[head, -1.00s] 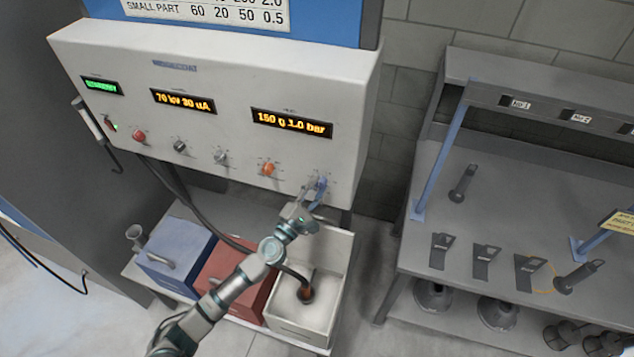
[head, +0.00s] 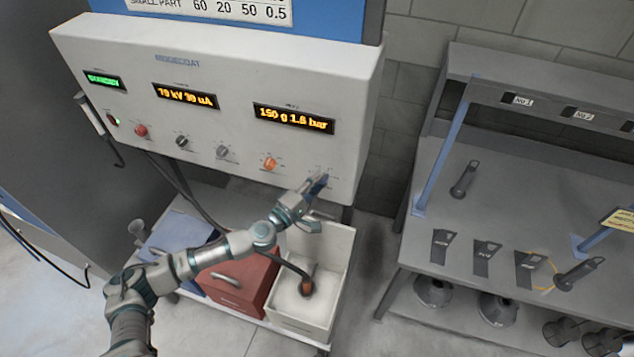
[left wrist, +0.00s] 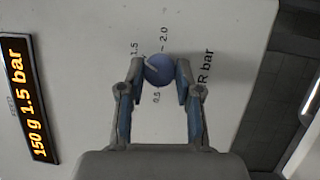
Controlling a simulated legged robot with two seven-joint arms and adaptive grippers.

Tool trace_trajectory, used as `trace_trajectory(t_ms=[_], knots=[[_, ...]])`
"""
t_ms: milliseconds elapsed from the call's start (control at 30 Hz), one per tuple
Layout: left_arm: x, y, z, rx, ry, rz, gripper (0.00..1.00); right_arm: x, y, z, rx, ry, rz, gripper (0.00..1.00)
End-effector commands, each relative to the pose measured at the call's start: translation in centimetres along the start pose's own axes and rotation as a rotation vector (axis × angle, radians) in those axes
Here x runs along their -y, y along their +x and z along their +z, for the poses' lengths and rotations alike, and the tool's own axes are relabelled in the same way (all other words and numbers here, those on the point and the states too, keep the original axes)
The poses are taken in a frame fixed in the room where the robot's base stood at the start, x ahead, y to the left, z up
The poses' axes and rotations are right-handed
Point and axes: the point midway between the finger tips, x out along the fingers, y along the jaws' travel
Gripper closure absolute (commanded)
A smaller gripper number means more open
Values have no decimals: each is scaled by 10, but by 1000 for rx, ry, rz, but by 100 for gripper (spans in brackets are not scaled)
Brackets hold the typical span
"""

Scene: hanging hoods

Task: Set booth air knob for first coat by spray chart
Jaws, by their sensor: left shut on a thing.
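The blue air knob (left wrist: 159,70) is on the white panel (head: 210,52), at the panel's lower right. In the left wrist view its white pointer is toward the 1.5 mark, with 2.0 and 0.5 also printed around it. My left gripper (head: 318,184) is shut on the knob, one finger on each side, and hides most of it in the head view. The display (left wrist: 28,98) reads 150 g 1.5 bar in the left wrist view. The spray chart (head: 210,9) is cut off at the top; its SMALL PART row reads 60, 20, 50, 0.5.
An orange knob (head: 270,163) and grey knobs (head: 222,151) sit left of the blue one. Below are blue, red and white boxes; a hose runs into the white box (head: 300,322). A grey bench (head: 500,190) with hanging-booth parts stands at right.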

Motion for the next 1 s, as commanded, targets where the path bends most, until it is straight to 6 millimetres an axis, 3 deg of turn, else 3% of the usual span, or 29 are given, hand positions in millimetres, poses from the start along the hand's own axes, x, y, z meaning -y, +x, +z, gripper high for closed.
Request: trace_trajectory(t_ms=[400, 433, 500, 533, 867, 1000], knots=[[6, -1, 3, 7, 1, -13, 100, 0, 0, 0, 0, 0, 0, 60], [6, -1, 3, 7, 1, -13, 61, 0, 0, 0, 0, 0, 0, 60], [6, -1, 3, 7, 1, -13, 44, 0, 0, 0, 0, 0, 0, 60], [6, -1, 3, 7, 1, -12, 41, 0, 0, 0, 0, 0, 0, 60], [3, -3, 1, 3, 3, -7, 41, 0, 0, 0, -2, 0, 0, 60], [3, -21, 0, 2, 2, -8, 41, 0, 0, 0, -2, 0, 0, 60]])
